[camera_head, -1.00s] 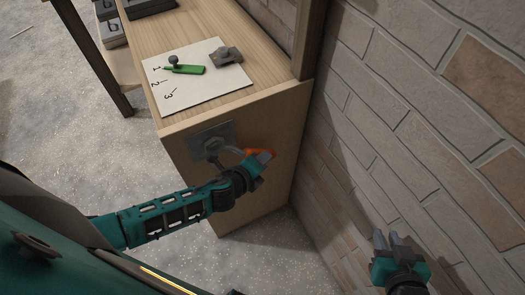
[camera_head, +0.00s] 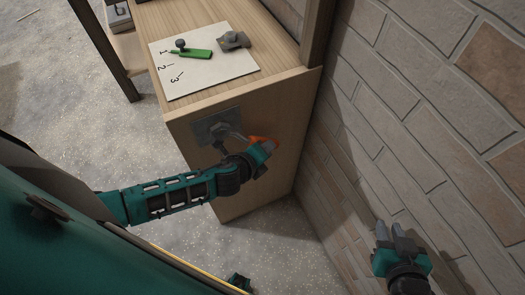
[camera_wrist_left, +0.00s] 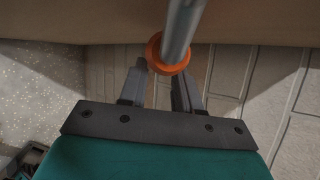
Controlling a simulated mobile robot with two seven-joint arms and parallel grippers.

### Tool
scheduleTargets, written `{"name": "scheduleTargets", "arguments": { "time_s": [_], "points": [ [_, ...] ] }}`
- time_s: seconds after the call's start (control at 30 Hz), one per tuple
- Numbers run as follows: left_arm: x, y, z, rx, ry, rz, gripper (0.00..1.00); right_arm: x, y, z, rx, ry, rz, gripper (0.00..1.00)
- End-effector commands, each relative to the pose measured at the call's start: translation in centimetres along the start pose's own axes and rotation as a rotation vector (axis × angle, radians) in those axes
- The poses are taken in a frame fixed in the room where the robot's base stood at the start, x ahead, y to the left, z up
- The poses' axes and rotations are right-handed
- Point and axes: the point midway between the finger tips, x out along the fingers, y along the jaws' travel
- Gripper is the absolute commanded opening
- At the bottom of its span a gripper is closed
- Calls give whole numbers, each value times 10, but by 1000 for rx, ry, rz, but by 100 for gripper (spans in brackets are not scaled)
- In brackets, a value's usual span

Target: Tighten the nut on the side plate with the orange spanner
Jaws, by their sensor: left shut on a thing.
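The side plate (camera_head: 201,130) is a grey metal plate on the wooden side panel of the bench, with the nut (camera_head: 219,131) on it. The orange spanner (camera_head: 257,139) reaches from the gripper toward the nut; its exact seating on the nut is too small to tell. My left gripper (camera_head: 268,148) is shut on the spanner in front of the panel. In the left wrist view, the spanner's grey shaft and orange collar (camera_wrist_left: 157,63) show at the fingers (camera_wrist_left: 160,88). My right gripper (camera_head: 390,231) is empty, fingers slightly apart, near the brick wall.
A brick wall (camera_head: 430,110) bounds the right side. Speckled floor (camera_head: 60,100) is open on the left.

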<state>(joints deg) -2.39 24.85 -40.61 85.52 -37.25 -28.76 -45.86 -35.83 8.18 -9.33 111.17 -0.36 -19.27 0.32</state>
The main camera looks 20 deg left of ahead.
Motion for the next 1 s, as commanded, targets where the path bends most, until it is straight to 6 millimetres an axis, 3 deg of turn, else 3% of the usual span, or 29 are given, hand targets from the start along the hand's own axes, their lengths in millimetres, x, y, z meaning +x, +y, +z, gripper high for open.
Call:
{"name": "scheduleTargets", "arguments": {
  "time_s": [0.7, 1.0],
  "points": [
    [-17, -4, -34, -4, 0, -4, 0, -1, 0, -2, 0, 0, 0, 25],
    [-34, -7, -69, -5, 2, -4, 0, 0, 0, -1, 0, 0, 0, 25]
  ]
}}
